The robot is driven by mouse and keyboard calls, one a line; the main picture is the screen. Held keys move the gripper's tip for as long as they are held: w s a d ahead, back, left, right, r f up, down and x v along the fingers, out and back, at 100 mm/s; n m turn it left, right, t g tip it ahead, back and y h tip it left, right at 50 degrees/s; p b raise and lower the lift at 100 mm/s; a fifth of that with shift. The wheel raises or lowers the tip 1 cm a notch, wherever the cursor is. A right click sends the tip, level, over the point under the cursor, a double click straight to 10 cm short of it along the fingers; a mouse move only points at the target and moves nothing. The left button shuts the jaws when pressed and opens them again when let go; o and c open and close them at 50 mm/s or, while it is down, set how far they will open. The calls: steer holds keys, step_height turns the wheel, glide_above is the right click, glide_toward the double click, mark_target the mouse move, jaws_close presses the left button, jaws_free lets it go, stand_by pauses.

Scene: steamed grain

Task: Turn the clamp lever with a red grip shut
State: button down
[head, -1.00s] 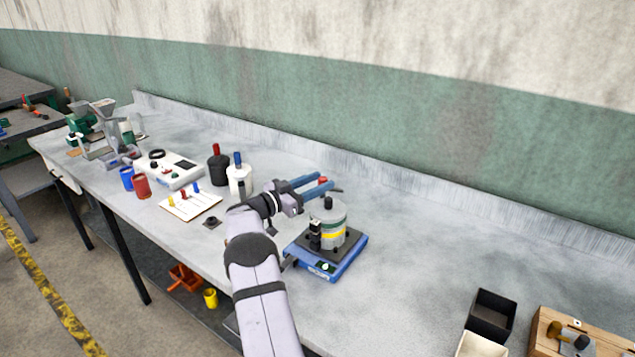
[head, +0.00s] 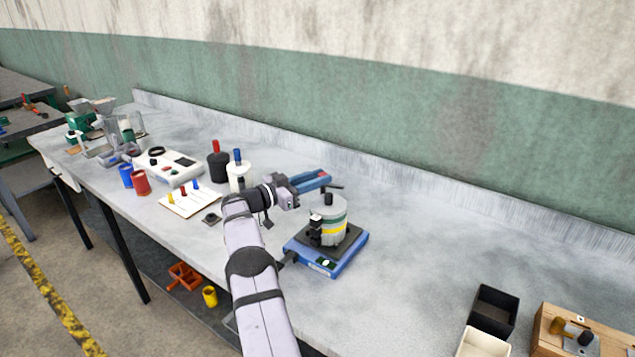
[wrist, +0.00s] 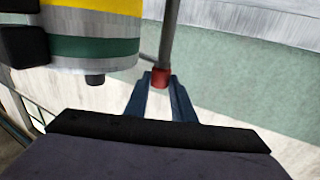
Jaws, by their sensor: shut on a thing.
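The clamp lever's red grip (wrist: 160,78) sits between the two blue fingertips of my gripper (wrist: 160,90) in the wrist view, and the gripper is shut on it. The lever's grey rod (wrist: 168,35) runs from the grip to the top of the picture. The grey pot (head: 328,210), with yellow and green bands, stands on a blue hot plate (head: 352,256); its banded side also shows in the wrist view (wrist: 95,48). In the head view my gripper (head: 327,178) is just behind and above the pot lid. The grip is mostly hidden there.
A card with coloured pegs (head: 178,203), a white instrument box (head: 183,174), two bottles and red and blue cups stand to the left. A black bin (head: 496,310), a pale bin and a wooden box (head: 550,325) are at the front right. The bench right of the hot plate is clear.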

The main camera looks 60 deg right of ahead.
steer(key=shift+r+g, duration=0.2)
steer(key=shift+g, duration=0.1)
steer(key=c, duration=1.5)
jaws_free()
steer(key=shift+f, duration=0.1)
steer(key=shift+w+a+b, duration=0.1)
steer(key=shift+b, duration=0.2)
steer(key=shift+b+v, duration=1.05)
steer(key=shift+v, duration=2.5)
